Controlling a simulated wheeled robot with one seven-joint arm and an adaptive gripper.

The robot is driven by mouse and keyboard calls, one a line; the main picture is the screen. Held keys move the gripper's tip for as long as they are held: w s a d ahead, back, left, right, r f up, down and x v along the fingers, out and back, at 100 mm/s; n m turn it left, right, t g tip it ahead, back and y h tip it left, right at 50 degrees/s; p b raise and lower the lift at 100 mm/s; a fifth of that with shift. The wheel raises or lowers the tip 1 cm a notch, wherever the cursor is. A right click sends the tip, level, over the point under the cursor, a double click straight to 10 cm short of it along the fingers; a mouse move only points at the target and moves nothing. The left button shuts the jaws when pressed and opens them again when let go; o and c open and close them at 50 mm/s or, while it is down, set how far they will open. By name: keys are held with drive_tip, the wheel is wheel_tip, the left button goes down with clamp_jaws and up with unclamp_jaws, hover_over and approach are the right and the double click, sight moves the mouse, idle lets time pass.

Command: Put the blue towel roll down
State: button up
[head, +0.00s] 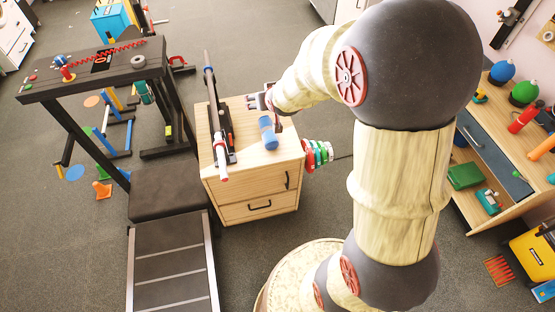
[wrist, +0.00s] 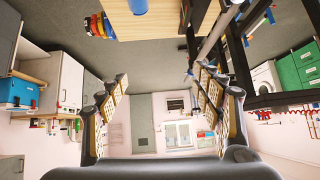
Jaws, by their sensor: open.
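The blue towel roll (head: 269,136) is on the light wooden top of a small drawer cabinet (head: 226,187), near its right side. I cannot tell for sure whether it stands upright or lies. Its edge also shows in the wrist view (wrist: 138,6), at the top, outside the space between the fingers. My gripper (head: 258,101) is just behind the roll in the head view, above the cabinet's far part. In the wrist view my gripper (wrist: 160,100) has its fingers wide apart with nothing between them. Contact with the roll cannot be seen.
A long dark tool rack with a rod (head: 220,130) takes up the cabinet top's left part. Coloured rings (head: 318,154) hang at the cabinet's right side. A black workbench (head: 95,72) stands to the left. A wooden desk (head: 490,155) stands to the right.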

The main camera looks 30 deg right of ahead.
drive_tip(key=s+a+r+n+g, duration=0.1)
drive_tip(key=s+a+r, duration=0.35)
drive_tip(key=s, duration=0.25)
drive_tip(key=s+a+r+g, duration=0.1)
drive_tip(key=s+a+r, duration=0.2)
drive_tip(key=s+r, duration=0.35)
drive_tip(key=s+a+r+n+g+y, duration=0.1)
drive_tip(key=s+a, duration=0.1)
drive_tip(key=s, duration=0.7)
drive_tip(key=s+a+r+n, duration=0.1)
drive_tip(key=s+a+r, duration=0.1)
drive_tip(key=s, duration=0.7)
drive_tip(key=shift+a+g+y, duration=0.4)
drive_tip(key=shift+a, duration=0.4)
drive_tip(key=shift+c, duration=1)
